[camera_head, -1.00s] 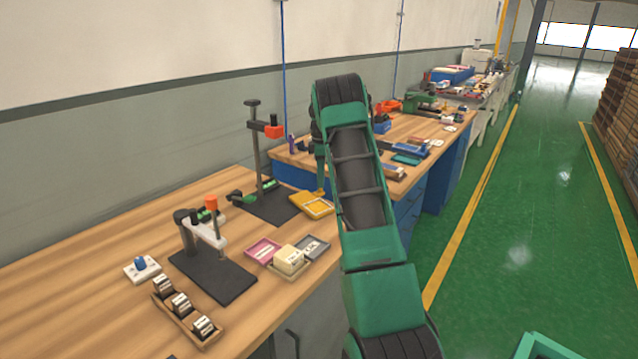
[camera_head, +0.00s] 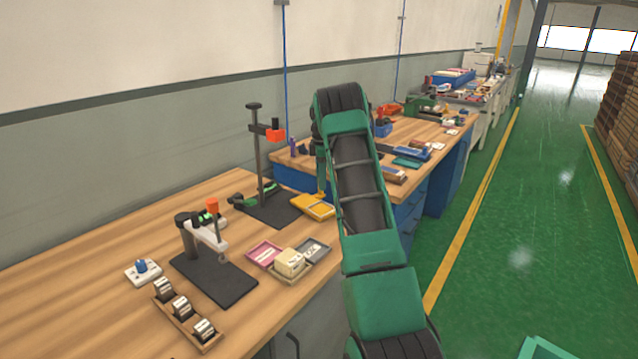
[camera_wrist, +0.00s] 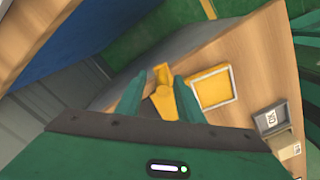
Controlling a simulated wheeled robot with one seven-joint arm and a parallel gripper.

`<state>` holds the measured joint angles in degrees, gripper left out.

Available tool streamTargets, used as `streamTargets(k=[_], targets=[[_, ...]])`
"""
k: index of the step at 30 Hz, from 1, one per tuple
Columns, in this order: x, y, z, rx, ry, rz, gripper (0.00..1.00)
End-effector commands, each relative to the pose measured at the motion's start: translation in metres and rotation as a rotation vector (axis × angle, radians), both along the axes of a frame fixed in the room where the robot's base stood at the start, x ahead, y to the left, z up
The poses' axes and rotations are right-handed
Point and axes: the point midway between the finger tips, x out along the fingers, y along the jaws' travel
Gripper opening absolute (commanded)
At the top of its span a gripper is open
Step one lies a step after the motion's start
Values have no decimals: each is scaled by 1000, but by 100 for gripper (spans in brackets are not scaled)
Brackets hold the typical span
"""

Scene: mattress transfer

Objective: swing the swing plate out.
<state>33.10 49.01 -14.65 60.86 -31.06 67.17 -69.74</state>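A small stand with a white plate (camera_head: 205,234) and an orange knob (camera_head: 212,205) stands on a black base (camera_head: 228,281) on the near bench; the white plate looks like the swing plate. My gripper (camera_head: 321,188) hangs beyond this stand, to its right, near a yellow tray (camera_head: 313,206), away from the plate. In the wrist view, the fingers (camera_wrist: 160,80) are apart, with a yellow piece (camera_wrist: 162,92) between them and visible gaps at the tips. Whether they touch it is unclear. The yellow tray (camera_wrist: 212,88) shows to the right. The swing plate is not visible there.
A taller stand (camera_head: 257,150) with an orange-red head rises behind the near stand. Pink and grey trays (camera_head: 313,248), a rack of dark rolls (camera_head: 190,318) and a white block with a blue knob (camera_head: 143,271) crowd the bench. Bare wood lies at the left (camera_head: 60,290).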

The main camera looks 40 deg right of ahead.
Motion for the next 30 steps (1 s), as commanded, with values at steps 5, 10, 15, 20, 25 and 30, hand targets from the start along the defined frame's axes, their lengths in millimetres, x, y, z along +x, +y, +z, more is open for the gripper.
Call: streamTargets(k=[5,10,15,20,25,30], targets=[[0,1,-1,2,2,1,34],[0,1,7,2,1,1,34],[0,0,33,1,0,1,34],[1,-1,64,1,0,1,34],[1,-1,90,1,0,-1,34],[0,-1,104,2,3,-2,34]])
